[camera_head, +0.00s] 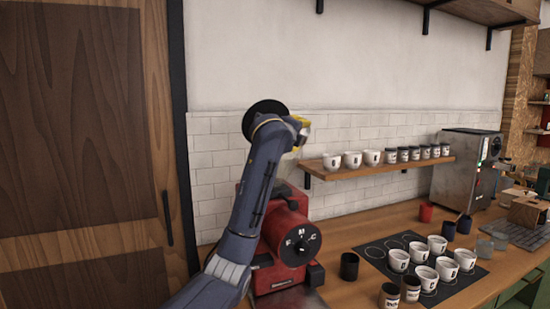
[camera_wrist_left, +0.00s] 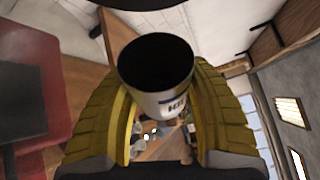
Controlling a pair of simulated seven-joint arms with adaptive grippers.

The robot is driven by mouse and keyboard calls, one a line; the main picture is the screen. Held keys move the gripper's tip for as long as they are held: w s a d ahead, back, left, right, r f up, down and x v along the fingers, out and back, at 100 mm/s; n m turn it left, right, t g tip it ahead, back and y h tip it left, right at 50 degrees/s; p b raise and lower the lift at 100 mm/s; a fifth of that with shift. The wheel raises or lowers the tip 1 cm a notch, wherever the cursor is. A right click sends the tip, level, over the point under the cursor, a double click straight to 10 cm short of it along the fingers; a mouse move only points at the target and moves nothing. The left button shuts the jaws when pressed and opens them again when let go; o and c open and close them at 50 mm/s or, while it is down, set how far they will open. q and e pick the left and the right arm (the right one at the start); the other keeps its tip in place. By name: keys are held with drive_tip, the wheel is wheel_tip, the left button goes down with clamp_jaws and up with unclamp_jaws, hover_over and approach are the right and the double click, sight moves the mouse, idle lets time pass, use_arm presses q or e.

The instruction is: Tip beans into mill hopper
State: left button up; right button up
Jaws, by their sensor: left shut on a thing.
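My left gripper (camera_head: 302,128) is raised above the red mill (camera_head: 291,238), near the tiled wall. In the left wrist view its yellow fingers (camera_wrist_left: 165,125) are shut on a labelled cup (camera_wrist_left: 168,103) with a pale outside and a dark inside. I cannot make out beans in that dark inside. In the head view the held cup is mostly hidden by the gripper and arm. A black disc (camera_head: 262,110) shows behind my left forearm, above the mill; I cannot tell if it is the hopper's rim. My arm hides part of the mill. My right gripper is out of view.
A wall shelf (camera_head: 395,168) with white cups and dark labelled jars is right of the gripper. Several white cups stand on a dark mat (camera_head: 463,284) on the counter. A black cup (camera_head: 349,266) stands beside the mill. A steel machine (camera_head: 466,168) is farther right.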

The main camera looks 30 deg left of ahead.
use_arm(q)
drive_tip(key=shift+r, duration=0.1)
drive_tip(key=shift+s+a+f+n+t, duration=0.25)
drive_tip(key=shift+a+n, duration=0.1)
drive_tip(key=shift+n, duration=0.2)
drive_tip(key=shift+s+a+f+n+t, duration=0.15)
drive_tip(key=shift+a+n+t, duration=0.15)
drive_tip(key=shift+n, duration=0.25)
drive_tip(key=shift+a+r+n, duration=0.1)
drive_tip(key=shift+r+n, duration=0.15)
drive_tip(key=shift+n, duration=0.05)
drive_tip(key=shift+s+a+r+n+t+y, duration=0.2)
drive_tip(key=shift+r+n+t, duration=0.1)
drive_tip(key=shift+n, duration=0.4)
drive_tip(key=shift+s+a+r+n+t+y, duration=0.1)
drive_tip(key=shift+r+n+t+y, duration=0.15)
drive_tip(key=shift+n, duration=0.45)
drive_tip(key=shift+s+a+r+n+t+y, duration=0.2)
drive_tip(key=shift+a+r+n+t+y, duration=0.1)
drive_tip(key=shift+n, duration=0.7)
drive_tip(key=shift+s+a+r+n+t+y, duration=0.2)
drive_tip(key=shift+a+r+n+y, duration=0.1)
drive_tip(key=shift+n, duration=0.7)
idle(0.7)
